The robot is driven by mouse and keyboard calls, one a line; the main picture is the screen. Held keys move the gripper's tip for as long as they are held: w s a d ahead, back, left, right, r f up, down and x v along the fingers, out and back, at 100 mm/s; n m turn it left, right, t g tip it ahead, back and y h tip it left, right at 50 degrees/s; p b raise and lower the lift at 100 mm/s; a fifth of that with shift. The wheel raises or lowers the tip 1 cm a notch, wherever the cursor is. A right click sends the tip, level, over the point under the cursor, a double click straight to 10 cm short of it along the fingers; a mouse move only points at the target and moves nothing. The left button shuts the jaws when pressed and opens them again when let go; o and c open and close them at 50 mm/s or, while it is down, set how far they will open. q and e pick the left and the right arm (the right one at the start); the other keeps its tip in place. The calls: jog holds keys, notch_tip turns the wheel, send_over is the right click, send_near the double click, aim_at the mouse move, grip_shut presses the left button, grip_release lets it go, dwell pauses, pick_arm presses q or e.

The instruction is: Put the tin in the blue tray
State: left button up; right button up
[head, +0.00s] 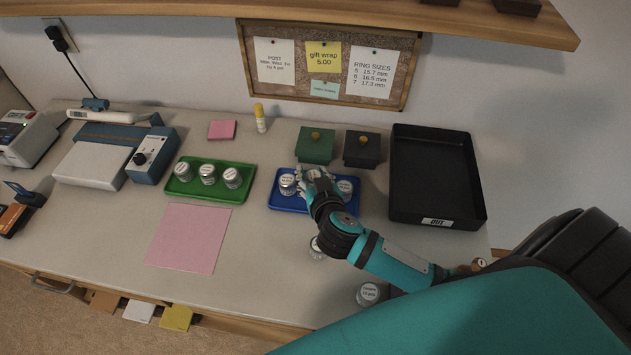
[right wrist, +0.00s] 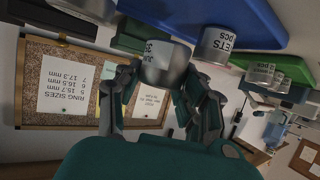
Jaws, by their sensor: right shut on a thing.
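The blue tray (head: 290,205) lies mid-table in the head view. A tin (head: 287,185) stands at its left end and another tin (head: 344,188) at its right end. My right gripper (head: 316,180) is over the tray's middle, between these two. In the right wrist view, which is upside down, it is shut on a silver tin with a white label (right wrist: 165,65). The blue tray (right wrist: 235,15) and a neighbouring tin (right wrist: 228,45) show close beside it. Whether the held tin touches the tray floor is hidden. My left gripper is out of view.
A green tray (head: 183,192) with three tins lies to the left. Loose tins stand partly behind my arm (head: 317,250) and near the front edge (head: 368,293). Green (head: 315,147) and dark (head: 361,151) boxes stand behind; a black tray (head: 425,200) is at right.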

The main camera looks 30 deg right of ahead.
jog(key=shift+w+d, duration=0.1)
jog(key=shift+d, duration=0.2)
jog(key=shift+f, duration=0.25)
jog(key=shift+f+b, duration=0.45)
jog(key=shift+f, duration=1.1)
jog(key=shift+f, duration=0.1)
jog(key=o, duration=0.9)
jog(key=v, duration=1.2)
jog(key=shift+p, duration=0.35)
